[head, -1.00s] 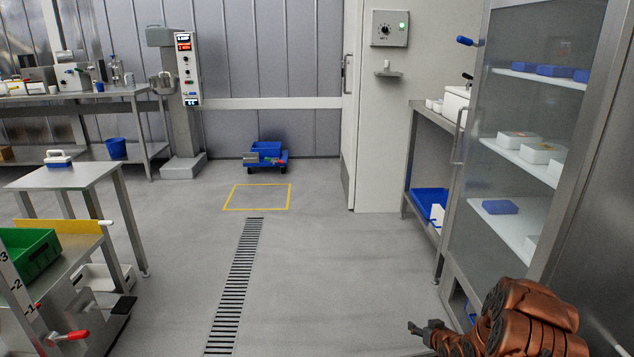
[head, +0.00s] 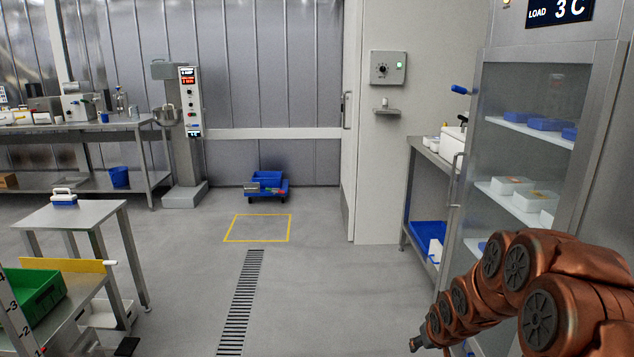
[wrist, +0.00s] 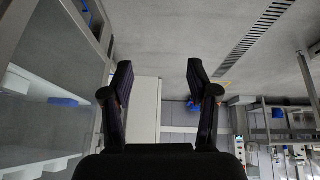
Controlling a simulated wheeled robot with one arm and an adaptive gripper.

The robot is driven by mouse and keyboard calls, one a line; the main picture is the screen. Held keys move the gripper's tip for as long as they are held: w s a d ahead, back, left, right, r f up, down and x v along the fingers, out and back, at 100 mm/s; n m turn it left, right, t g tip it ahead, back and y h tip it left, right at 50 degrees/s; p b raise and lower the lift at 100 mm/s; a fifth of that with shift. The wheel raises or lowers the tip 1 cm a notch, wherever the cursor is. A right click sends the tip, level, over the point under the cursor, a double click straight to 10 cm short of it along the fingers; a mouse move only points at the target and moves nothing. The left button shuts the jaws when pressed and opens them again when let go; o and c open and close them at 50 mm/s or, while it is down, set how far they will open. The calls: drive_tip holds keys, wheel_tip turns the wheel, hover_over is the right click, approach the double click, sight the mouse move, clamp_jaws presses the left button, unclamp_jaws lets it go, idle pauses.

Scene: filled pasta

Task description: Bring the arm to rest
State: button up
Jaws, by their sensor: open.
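My gripper (head: 418,343) is at the lower right of the head view, low in front of the glass-doored cabinet (head: 519,140). My copper-coloured arm is folded behind it and hides the lower part of the cabinet. In the wrist view, the two dark fingers of my gripper (wrist: 160,82) stand well apart with nothing between them. The wrist picture is upside down, with the floor at the top.
The floor (head: 330,290) ahead is clear, with a drain grate (head: 240,300) and a yellow square outline (head: 258,228). A blue cart (head: 266,186) stands by the back wall. A steel table (head: 75,215) and a green crate (head: 35,298) are at left.

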drive_tip(key=s+a+r+g+p, duration=0.2)
drive_tip(key=s+a+r+p, duration=0.1)
drive_tip(key=s+r, duration=0.6)
drive_tip(key=s+a+r+g+p, duration=0.3)
drive_tip(key=s+r, duration=0.6)
drive_tip(key=s, duration=0.9)
drive_tip(key=s+a+r+g+p, duration=0.2)
drive_tip(key=s+r+p, duration=0.4)
drive_tip(key=s+r, duration=0.3)
drive_tip(key=s+a, duration=0.1)
drive_tip(key=s, duration=0.3)
drive_tip(key=shift+s+a+r+m+g, duration=0.2)
drive_tip(key=shift+s+r+m+g, duration=0.1)
drive_tip(key=shift+s+m, duration=0.1)
